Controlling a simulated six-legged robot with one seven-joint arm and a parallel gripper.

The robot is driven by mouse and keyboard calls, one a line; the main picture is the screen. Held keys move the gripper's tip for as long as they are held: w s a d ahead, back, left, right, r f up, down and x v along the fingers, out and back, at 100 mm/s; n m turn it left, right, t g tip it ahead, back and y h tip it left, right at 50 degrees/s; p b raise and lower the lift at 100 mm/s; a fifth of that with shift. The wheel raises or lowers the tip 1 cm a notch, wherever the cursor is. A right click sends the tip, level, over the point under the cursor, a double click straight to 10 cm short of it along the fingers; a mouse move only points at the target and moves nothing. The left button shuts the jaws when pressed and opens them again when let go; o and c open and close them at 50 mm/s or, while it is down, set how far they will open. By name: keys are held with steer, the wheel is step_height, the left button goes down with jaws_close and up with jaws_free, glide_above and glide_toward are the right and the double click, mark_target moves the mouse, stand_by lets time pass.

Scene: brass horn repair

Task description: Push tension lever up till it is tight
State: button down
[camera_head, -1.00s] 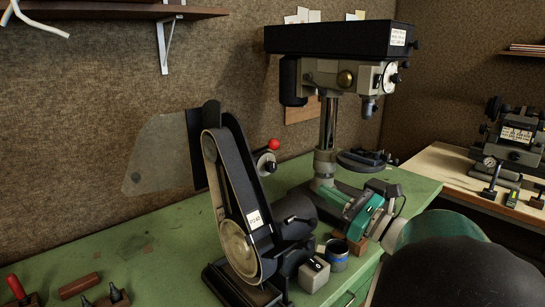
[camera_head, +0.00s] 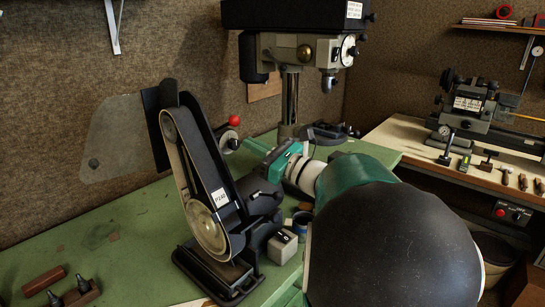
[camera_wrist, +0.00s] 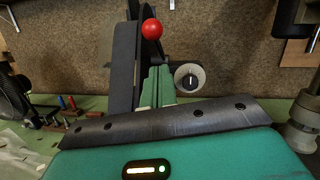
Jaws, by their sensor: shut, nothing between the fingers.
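The tension lever ends in a red ball (camera_head: 234,120) on the far side of the belt grinder (camera_head: 205,185). In the wrist view the red ball (camera_wrist: 152,29) stands just above my gripper's fingertips (camera_wrist: 158,70). My gripper is shut and empty, its fingers pointing at the back of the grinder below the ball. In the head view my teal gripper (camera_head: 284,158) reaches in from the right, behind the grinder's motor. The lever's arm is mostly hidden, and I cannot tell whether the fingers touch it.
A round knob (camera_wrist: 188,78) sits just right of my fingers. A drill press (camera_head: 292,60) stands behind on the green bench (camera_head: 95,240). A grey switch box (camera_head: 282,247) and a small tin (camera_head: 302,221) sit by the grinder's base. A second bench (camera_head: 420,150) is at right.

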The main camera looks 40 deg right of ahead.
steer(key=r, duration=0.1)
steer(key=w+a+r, duration=0.1)
steer(key=shift+w+r, duration=0.1)
steer(key=shift+r, duration=0.3)
steer(key=shift+d, duration=0.1)
